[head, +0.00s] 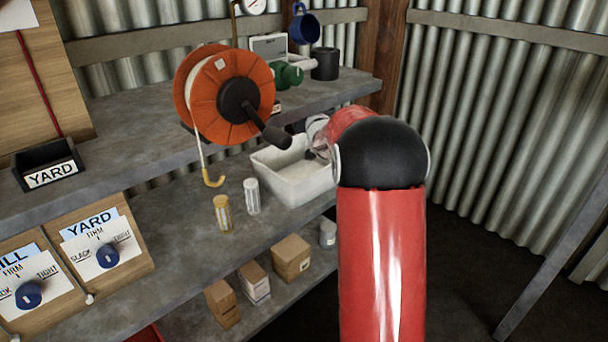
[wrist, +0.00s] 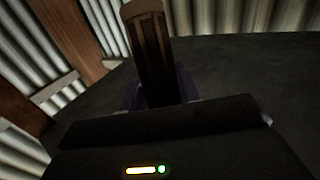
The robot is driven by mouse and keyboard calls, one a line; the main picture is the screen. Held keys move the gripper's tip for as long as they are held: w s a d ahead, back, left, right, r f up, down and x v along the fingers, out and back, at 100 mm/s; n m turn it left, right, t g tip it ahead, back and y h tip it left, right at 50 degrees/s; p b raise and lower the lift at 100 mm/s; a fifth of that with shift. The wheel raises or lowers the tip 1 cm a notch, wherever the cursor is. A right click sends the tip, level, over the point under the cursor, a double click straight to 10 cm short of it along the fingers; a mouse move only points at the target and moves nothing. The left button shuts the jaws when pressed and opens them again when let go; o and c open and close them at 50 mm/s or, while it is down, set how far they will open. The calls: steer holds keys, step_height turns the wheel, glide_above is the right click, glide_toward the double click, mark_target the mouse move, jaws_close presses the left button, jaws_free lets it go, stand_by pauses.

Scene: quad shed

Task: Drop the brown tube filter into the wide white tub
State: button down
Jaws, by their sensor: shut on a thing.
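The brown tube filter (wrist: 152,50) stands up between the fingers of my gripper (wrist: 160,92) in the wrist view. My gripper is shut on it. The wide white tub (head: 288,190) sits on the middle shelf in the head view, with its right part behind my red arm. In the head view my arm reaches toward the tub, and the fingers and the brown filter are hidden. The tub does not show in the wrist view, so I cannot tell the filter's height over it.
A yellow tube (head: 222,213) and a white tube (head: 251,195) stand left of the tub. An orange hose reel (head: 215,82) hangs before the upper shelf (head: 140,120), close to my arm. Cardboard boxes (head: 291,257) sit below. A corrugated wall (head: 500,130) is at right.

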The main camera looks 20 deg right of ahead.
steer(key=shift+s+f+b, duration=0.1)
steer(key=shift+f+b, duration=0.45)
steer(key=shift+f, duration=1.1)
steer(key=c, duration=0.9)
jaws_free()
steer(key=shift+f, duration=0.1)
steer(key=s, duration=0.2)
steer(key=s+a, duration=0.1)
steer(key=s, duration=0.2)
steer(key=s+b, duration=0.1)
steer(key=s, duration=0.1)
steer(key=shift+s+a, duration=0.15)
steer(key=shift+s, duration=0.2)
